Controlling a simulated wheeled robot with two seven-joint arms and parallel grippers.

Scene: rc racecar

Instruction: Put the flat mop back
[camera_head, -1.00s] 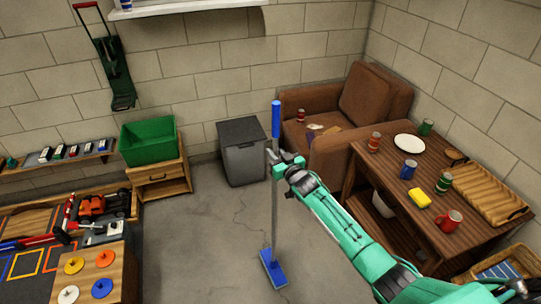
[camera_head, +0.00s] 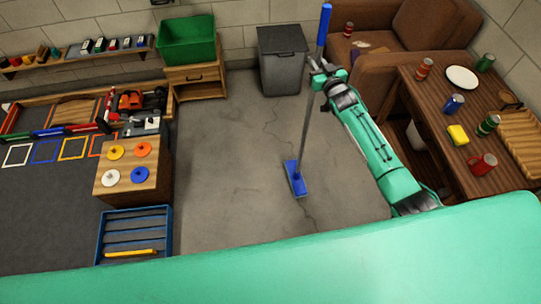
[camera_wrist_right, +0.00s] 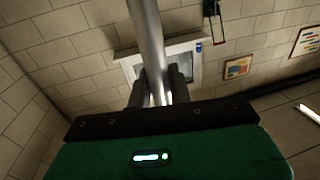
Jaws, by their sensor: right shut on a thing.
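The flat mop has a thin grey shaft (camera_head: 306,115), a blue grip (camera_head: 323,25) at the top and a flat blue head (camera_head: 296,178) low over the grey floor. I cannot tell whether the head touches the floor. The mop is nearly upright, its top leaning slightly right. My right gripper (camera_head: 327,76) is shut around the upper shaft, below the blue grip. In the right wrist view the shaft (camera_wrist_right: 148,35) runs between the two dark fingers (camera_wrist_right: 158,88). My left gripper is not in view.
A lidded grey bin (camera_head: 283,62) and brown armchair (camera_head: 405,75) stand behind the mop. A wooden table (camera_head: 440,115) with cups and cans is at right. A green crate (camera_head: 187,40) sits on a cabinet at left. A blue rack (camera_head: 108,225) is lower left. Middle floor is clear.

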